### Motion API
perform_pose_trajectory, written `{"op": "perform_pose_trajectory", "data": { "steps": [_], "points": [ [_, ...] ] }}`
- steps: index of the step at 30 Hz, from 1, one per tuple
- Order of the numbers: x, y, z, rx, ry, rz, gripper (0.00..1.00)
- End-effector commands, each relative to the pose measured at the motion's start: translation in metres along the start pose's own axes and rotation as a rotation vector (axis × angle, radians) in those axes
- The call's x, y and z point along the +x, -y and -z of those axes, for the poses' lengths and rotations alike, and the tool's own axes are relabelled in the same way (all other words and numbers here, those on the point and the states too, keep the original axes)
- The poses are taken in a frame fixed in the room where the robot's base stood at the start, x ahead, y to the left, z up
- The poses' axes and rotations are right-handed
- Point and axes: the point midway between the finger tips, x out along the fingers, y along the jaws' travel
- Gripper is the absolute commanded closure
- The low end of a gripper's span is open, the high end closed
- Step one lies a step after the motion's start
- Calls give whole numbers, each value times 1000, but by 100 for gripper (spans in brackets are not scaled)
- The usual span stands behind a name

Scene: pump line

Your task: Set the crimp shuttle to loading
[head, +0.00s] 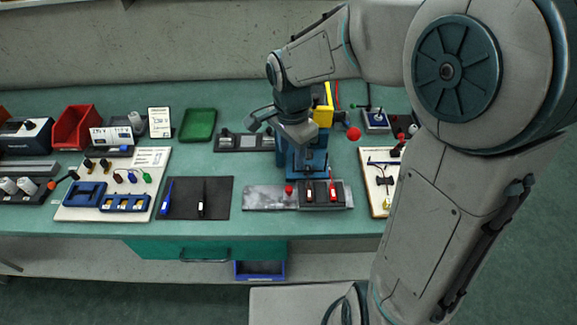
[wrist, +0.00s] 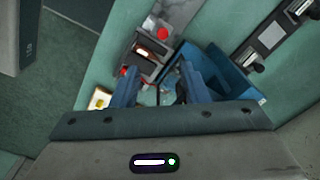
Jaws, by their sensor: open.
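The crimp shuttle (head: 322,196) is a dark block carrying a black-handled and a red-handled piece. It sits at the right part of a grey metal rail (head: 263,198), with a red knob (head: 289,189) at its left. The shuttle also shows in the wrist view (wrist: 147,54), beyond my fingers. Behind it stands the blue crimp press (head: 313,165) with a yellow head (head: 323,108). My gripper (head: 301,160) is open in front of the press, above and behind the shuttle; the wrist view shows its parted fingers (wrist: 160,90) with nothing clearly held. My arm hides part of the press.
A red ball (head: 354,134) on a lever sticks out right of the press. A dark mat (head: 222,197) with two pens and a white board (head: 75,213) lie to the left. A green tray (head: 198,125) and a red bin (head: 76,127) stand behind. A board (head: 378,205) lies at right.

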Motion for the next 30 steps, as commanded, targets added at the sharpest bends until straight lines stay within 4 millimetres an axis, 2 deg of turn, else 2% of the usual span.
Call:
{"op": "perform_pose_trajectory", "data": {
  "steps": [5, 8, 21, 25, 30],
  "points": [
    [10, 6, -4, 33, 11, -6, 59],
    [23, 6, -6, 29, 11, -8, 59],
    [111, 6, -6, 28, 11, -7, 59],
    [128, 6, -6, 29, 10, -6, 59],
    [140, 6, -6, 29, 9, -5, 59]
  ]
}}
